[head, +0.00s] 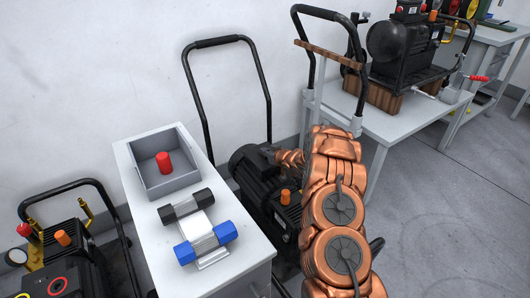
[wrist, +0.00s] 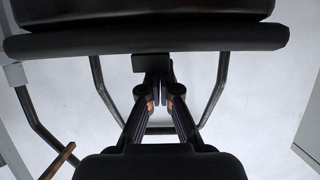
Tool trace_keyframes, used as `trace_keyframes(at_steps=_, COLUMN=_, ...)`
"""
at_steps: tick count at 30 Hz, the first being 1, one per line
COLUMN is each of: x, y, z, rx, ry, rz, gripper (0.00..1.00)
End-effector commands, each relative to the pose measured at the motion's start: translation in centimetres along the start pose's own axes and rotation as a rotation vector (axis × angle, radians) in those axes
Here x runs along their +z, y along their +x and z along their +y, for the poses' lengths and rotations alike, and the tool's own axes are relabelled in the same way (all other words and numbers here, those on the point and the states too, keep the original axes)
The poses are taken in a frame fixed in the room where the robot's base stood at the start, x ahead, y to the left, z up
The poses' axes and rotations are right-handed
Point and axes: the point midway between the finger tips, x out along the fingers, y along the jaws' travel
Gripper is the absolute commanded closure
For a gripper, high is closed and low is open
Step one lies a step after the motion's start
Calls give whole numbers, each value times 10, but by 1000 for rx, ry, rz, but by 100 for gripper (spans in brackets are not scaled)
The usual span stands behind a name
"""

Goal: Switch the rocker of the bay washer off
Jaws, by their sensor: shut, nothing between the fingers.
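A black washer (head: 258,180) with an orange knob (head: 286,196) and a tall black tube handle (head: 268,95) stands in the gap between the grey cabinet and the workbench. I take this to be the bay washer. My copper arm reaches over its right side, and my gripper is hidden or too small to make out in the head view. In the wrist view my gripper (wrist: 159,90) is shut and empty, its fingertips close to a small dark block (wrist: 150,62) under a wide black bar (wrist: 150,40). I cannot tell whether they touch. I cannot make out the rocker.
Another machine (head: 75,262) stands far left. The workbench (head: 385,128) at right holds a compressor-like machine (head: 398,45). Floor at right is clear.

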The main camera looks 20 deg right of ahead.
Motion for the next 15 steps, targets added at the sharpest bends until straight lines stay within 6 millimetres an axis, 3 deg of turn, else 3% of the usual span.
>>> trace_keyframes(at_steps=11, x=-44, y=-18, z=-5, rx=-6, ry=-3, rz=-1, gripper=100)
trace_keyframes(at_steps=15, x=-45, y=-35, z=-3, rx=-4, ry=-1, rz=2, gripper=100)
